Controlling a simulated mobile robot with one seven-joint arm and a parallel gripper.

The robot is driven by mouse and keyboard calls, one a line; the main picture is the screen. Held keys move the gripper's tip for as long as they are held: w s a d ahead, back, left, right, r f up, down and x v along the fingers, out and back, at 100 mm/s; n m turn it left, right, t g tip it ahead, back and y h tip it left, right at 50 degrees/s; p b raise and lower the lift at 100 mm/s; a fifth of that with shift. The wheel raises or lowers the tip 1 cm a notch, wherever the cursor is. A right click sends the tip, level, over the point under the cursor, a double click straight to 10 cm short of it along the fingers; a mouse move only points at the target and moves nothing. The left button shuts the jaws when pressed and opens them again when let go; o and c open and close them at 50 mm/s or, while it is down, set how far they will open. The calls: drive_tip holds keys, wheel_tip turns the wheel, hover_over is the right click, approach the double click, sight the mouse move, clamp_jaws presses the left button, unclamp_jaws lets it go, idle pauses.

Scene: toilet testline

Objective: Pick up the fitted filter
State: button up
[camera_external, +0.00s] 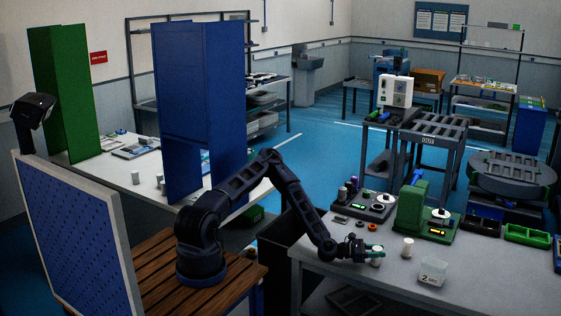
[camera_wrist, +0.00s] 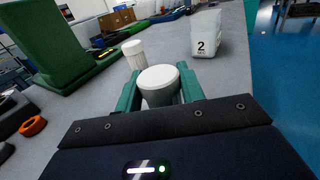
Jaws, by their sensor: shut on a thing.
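My gripper (camera_wrist: 160,92) has green fingers and is shut on a white cylindrical filter (camera_wrist: 158,78), one finger on each side of it. In the external view my gripper (camera_external: 373,254) is low over the grey table, and the held filter (camera_external: 377,262) shows between its fingers. I cannot tell whether the filter touches the table. A second white cylinder (camera_wrist: 133,52) stands upright on the table just beyond the held one; it also shows in the external view (camera_external: 408,247).
A clear container marked 2 (camera_wrist: 206,34) stands beyond the gripper to the right. A green machine (camera_external: 412,212) stands behind on the table. An orange ring (camera_wrist: 33,126) lies to the left. Green and dark trays (camera_external: 527,236) are at the table's far right.

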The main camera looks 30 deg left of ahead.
wheel_tip(320, 180, up, 20)
idle(0.6)
drive_tip(key=shift+r, duration=0.1)
drive_tip(key=s+a+r+n+t+y, duration=0.2)
drive_tip(key=a+r+n+t+y, duration=0.1)
drive_tip(key=r, duration=0.8)
drive_tip(key=shift+s+n+t+y, duration=0.2)
drive_tip(key=shift+n+t+y, duration=0.45)
drive_tip(key=shift+t, duration=0.55)
drive_tip(key=shift+r, duration=0.1)
